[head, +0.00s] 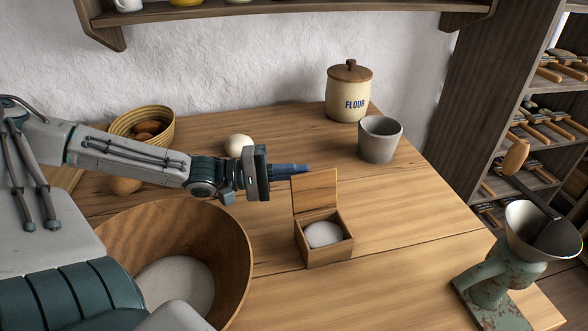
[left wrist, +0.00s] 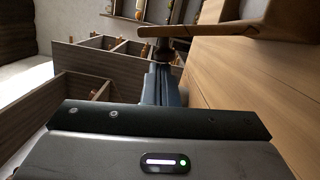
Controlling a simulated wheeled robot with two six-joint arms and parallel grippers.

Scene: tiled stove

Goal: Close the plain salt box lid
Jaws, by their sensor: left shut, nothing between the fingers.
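The plain salt box (head: 326,242) is a small square wooden box on the table, with white salt (head: 323,233) inside. Its lid (head: 315,191) stands upright, open, along the back left side. My left gripper (head: 306,168) is shut and empty, its fingertips close to the upper left edge of the lid. I cannot tell whether they touch it. In the left wrist view the shut fingers (left wrist: 163,78) show near a wooden edge, probably the lid (left wrist: 215,27). My right gripper is not in view.
A large wooden bowl (head: 228,250) stands left of the box, under my left arm. A grey cup (head: 380,140) and a flour jar (head: 348,95) stand behind. A metal grinder (head: 495,275) is at the right. The table right of the box is clear.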

